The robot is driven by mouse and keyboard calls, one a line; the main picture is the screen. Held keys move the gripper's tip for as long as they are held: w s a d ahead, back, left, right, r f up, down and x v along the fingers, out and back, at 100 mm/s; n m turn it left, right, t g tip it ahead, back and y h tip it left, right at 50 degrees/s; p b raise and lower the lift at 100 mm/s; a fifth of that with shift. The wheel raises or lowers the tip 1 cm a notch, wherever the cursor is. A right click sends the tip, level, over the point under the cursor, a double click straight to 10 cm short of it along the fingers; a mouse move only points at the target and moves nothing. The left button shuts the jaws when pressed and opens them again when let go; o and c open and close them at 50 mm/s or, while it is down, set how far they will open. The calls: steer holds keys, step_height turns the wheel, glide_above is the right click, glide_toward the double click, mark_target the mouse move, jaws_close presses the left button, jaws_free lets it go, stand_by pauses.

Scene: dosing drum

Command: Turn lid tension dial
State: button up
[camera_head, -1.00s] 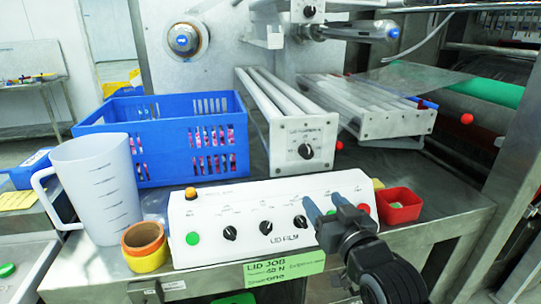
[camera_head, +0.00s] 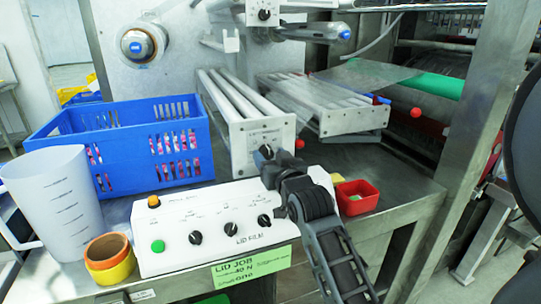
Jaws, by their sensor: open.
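The lid tension dial (camera_head: 266,150) is a black knob on the pale front plate (camera_head: 257,131) of the roller unit. It is mostly hidden behind my fingers. My gripper (camera_head: 264,158) is open, with its fingertips at the dial, seemingly one to each side; I cannot tell whether they touch it. The dial's pointer setting cannot be read. A green note (camera_head: 252,268) on the table's front edge reads "LID JOB" and what looks like 40 N.
A white LID FILM control box (camera_head: 215,220) with several black knobs stands below the plate. A blue crate (camera_head: 125,145), a measuring jug (camera_head: 58,195) and tape rolls (camera_head: 110,258) are at left. A red tray (camera_head: 357,199) sits right of my gripper. A metal post (camera_head: 470,110) rises at right.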

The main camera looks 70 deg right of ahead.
steer(key=shift+w+d, duration=0.1)
steer(key=shift+c, duration=0.2)
steer(key=c, duration=1)
steer(key=shift+o, duration=0.2)
steer(key=shift+m, duration=0.3)
steer(key=m, duration=0.7)
steer(key=shift+d, duration=0.1)
steer(key=shift+m, duration=0.4)
